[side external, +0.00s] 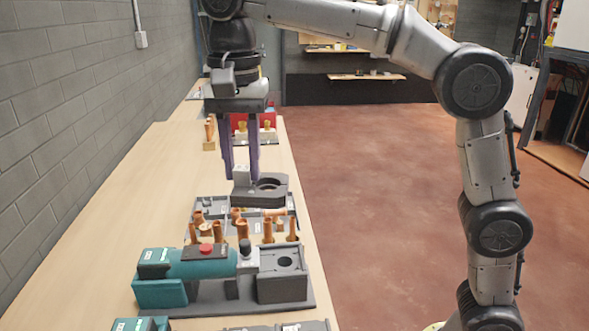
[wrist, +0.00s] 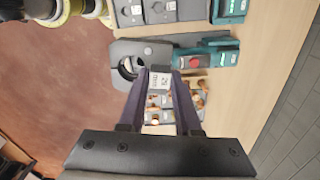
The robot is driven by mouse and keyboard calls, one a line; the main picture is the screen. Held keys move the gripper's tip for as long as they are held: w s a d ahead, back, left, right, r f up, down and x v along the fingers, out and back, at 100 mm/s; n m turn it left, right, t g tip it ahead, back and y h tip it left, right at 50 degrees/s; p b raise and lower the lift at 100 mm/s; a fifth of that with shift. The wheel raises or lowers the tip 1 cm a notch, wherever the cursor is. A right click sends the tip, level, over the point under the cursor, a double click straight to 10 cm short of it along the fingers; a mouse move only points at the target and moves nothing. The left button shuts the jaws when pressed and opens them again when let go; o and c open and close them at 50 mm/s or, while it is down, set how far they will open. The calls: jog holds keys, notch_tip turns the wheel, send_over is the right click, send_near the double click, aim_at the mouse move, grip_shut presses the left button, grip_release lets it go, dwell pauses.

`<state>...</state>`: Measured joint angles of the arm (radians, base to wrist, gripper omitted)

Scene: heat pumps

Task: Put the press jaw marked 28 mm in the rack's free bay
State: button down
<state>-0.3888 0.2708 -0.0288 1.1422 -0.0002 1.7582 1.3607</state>
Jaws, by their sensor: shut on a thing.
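The press jaw (side external: 272,196) is a dark grey block with a round opening and a pale label on its raised end. My gripper (side external: 240,172) is shut on that raised end and holds the jaw above the bench, over the tray of copper fittings. In the wrist view the jaw (wrist: 119,50) shows beyond the fingertips (wrist: 160,78), with its white label (wrist: 160,81) between them; the marking is too small to read surely. Grey labelled blocks (wrist: 161,10), possibly in the rack, show at the top of the wrist view. I cannot make out a free bay.
A teal press tool (side external: 205,264) stands on a dark base in front of the held jaw. Upright copper fittings (side external: 243,229) stand between them. Another teal item (side external: 140,324) is at the near edge. The bench (side external: 100,215) is clear along the wall.

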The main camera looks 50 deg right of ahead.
jog(key=w+a+f+n, duration=0.1)
jog(key=w+a+f, duration=0.1)
jog(key=a+f, duration=0.2)
jog(key=w+a+f+n, duration=0.1)
jog(key=a+f, duration=0.3)
jog(key=a, duration=0.7)
jog(key=shift+w+a+f, duration=0.25)
jog(key=shift+w+f, duration=0.05)
jog(key=shift+w, duration=0.25)
jog(key=shift+f, duration=0.1)
jog(key=shift+f, duration=8.7)
jog(key=shift+f, duration=1.35)
